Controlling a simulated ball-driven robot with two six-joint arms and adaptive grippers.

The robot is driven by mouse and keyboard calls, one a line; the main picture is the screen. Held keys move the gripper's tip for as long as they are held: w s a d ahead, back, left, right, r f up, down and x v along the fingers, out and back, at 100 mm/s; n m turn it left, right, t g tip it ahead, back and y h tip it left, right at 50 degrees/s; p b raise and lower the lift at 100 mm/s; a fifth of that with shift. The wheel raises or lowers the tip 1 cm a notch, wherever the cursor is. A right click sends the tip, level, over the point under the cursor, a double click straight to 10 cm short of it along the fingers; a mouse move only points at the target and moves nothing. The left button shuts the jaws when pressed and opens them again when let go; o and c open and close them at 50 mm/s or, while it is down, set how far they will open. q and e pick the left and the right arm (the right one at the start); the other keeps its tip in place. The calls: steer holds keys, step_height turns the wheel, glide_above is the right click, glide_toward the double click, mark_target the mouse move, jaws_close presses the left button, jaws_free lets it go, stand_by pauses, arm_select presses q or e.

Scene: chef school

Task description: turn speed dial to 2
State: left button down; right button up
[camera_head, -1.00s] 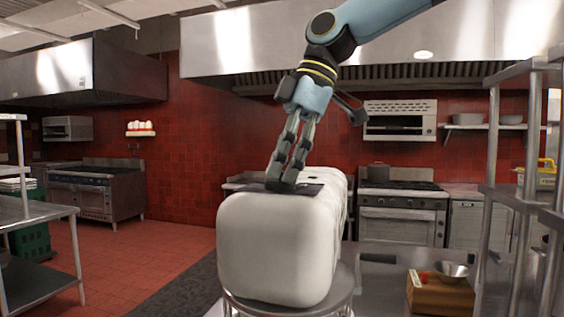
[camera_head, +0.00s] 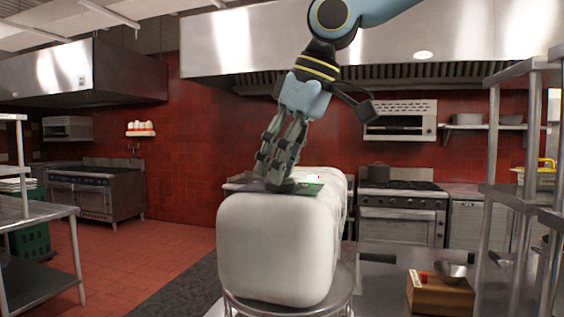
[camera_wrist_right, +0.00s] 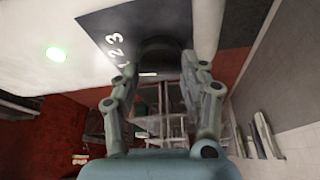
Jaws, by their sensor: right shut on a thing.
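A white rounded mixer (camera_head: 270,245) stands on a round metal stand (camera_head: 345,298). Its dark control panel (camera_head: 308,190) lies on top. In the right wrist view the panel (camera_wrist_right: 105,20) carries the white numerals 1, 2 and 3 beside a black round speed dial (camera_wrist_right: 160,50). A short white mark shows near the dial's lower edge; I cannot tell which numeral it points to. My right gripper (camera_head: 278,186) reaches down and is shut on the dial, with a finger on each side of it (camera_wrist_right: 170,70). My left gripper is not in view.
A bright green-white light (camera_wrist_right: 56,54) shows on the white body. A wooden block (camera_head: 440,295) and a metal bowl (camera_head: 452,271) are at the lower right. Metal shelving (camera_head: 493,150) stands on the right. A steel table (camera_head: 40,212) is at the left.

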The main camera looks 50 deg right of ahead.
steer(key=shift+w+r, duration=0.1)
stand_by(0.4)
steer(key=o, duration=1.2)
steer(key=v, duration=1.2)
steer(key=shift+a, duration=0.1)
